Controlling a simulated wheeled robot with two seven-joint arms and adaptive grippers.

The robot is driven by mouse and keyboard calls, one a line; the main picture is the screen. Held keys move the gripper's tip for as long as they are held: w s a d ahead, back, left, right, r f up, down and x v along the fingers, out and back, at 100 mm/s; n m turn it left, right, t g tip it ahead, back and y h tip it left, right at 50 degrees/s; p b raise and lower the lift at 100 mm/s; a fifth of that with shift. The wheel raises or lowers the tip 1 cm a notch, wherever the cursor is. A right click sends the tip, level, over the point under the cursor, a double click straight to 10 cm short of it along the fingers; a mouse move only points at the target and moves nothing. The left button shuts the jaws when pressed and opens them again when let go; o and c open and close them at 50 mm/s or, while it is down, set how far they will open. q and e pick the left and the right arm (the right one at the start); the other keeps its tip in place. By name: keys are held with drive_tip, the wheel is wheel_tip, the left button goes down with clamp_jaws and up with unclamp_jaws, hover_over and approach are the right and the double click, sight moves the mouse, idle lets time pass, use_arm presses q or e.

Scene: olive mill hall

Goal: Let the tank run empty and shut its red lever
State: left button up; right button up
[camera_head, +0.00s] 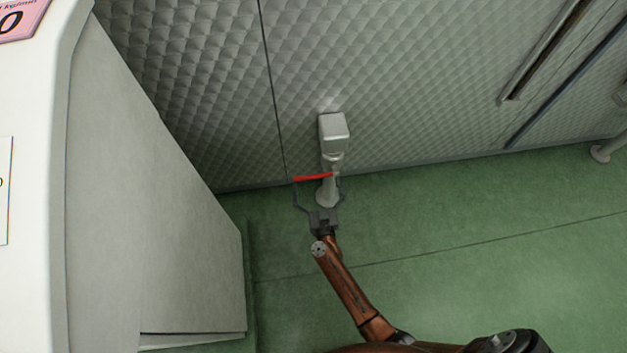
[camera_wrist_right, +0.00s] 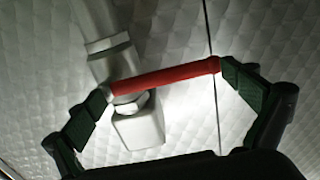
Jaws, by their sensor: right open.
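The red lever (camera_head: 313,177) sits crosswise on a pale outlet valve (camera_head: 333,133) low on the quilted metal tank (camera_head: 400,80). My right gripper (camera_head: 318,186) is open at the lever, with its fingers spread to either side. In the right wrist view the lever (camera_wrist_right: 165,78) spans between the two green-padded fingertips (camera_wrist_right: 165,88), its right end close to one pad. I cannot tell whether the pads touch it. The valve and its pipe (camera_wrist_right: 137,120) show behind the lever. No flow of liquid is visible. My left gripper is not in view.
A large white cabinet-like body (camera_head: 150,190) stands at the left, close to my arm's side. The green floor (camera_head: 450,240) is clear to the right. Another pale pipe fitting (camera_head: 605,150) shows at the far right edge.

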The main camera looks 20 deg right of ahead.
drive_tip(key=shift+w+d+r, duration=0.1)
drive_tip(key=shift+w, duration=0.2)
drive_tip(key=shift+c, duration=0.6)
